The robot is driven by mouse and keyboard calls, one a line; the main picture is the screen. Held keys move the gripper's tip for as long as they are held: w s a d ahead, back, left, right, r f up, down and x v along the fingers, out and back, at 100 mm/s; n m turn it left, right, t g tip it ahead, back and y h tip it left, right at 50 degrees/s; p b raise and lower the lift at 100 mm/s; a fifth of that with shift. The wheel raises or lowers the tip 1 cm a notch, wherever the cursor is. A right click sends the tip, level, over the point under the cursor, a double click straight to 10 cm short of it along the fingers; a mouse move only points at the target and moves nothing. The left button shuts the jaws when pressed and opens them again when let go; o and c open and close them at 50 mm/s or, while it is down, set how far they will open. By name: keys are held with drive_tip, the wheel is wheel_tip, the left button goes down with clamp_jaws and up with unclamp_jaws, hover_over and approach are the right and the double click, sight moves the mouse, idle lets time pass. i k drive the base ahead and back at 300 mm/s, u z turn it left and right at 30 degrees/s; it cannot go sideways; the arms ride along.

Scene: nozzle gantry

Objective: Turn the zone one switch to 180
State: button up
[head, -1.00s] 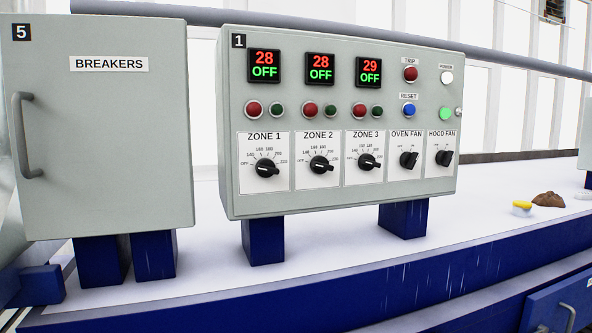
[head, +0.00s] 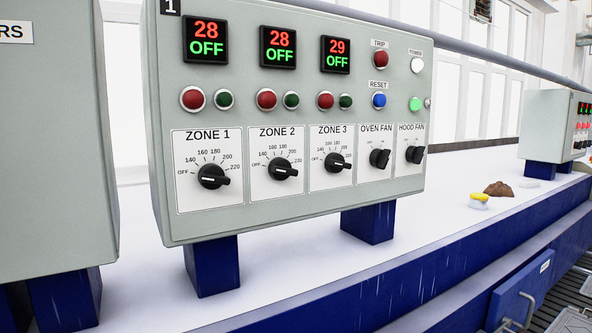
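The zone one switch (head: 212,177) is a black rotary knob under the label ZONE 1 on the grey control panel (head: 300,215). Its dial runs from OFF at left through 140, 160, 180 and 200 to 220 at right. Its white line lies near level, with one end toward OFF; the exact setting is hard to read. The display (head: 205,39) above it reads 28 in red and OFF in green. My gripper is not in view.
Similar knobs for zone 2 (head: 283,170), zone 3 (head: 337,162), oven fan (head: 379,158) and hood fan (head: 415,154) stand to the right. The breakers cabinet (head: 55,160) is at left. A yellow-topped brush (head: 479,200) and a brown lump (head: 498,189) lie on the white surface.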

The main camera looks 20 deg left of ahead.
sight(211, 176)
drive_tip(key=z, duration=0.1)
drive_tip(key=k, duration=0.9)
drive_tip(key=u, duration=1.25)
drive_tip(key=i, duration=0.5)
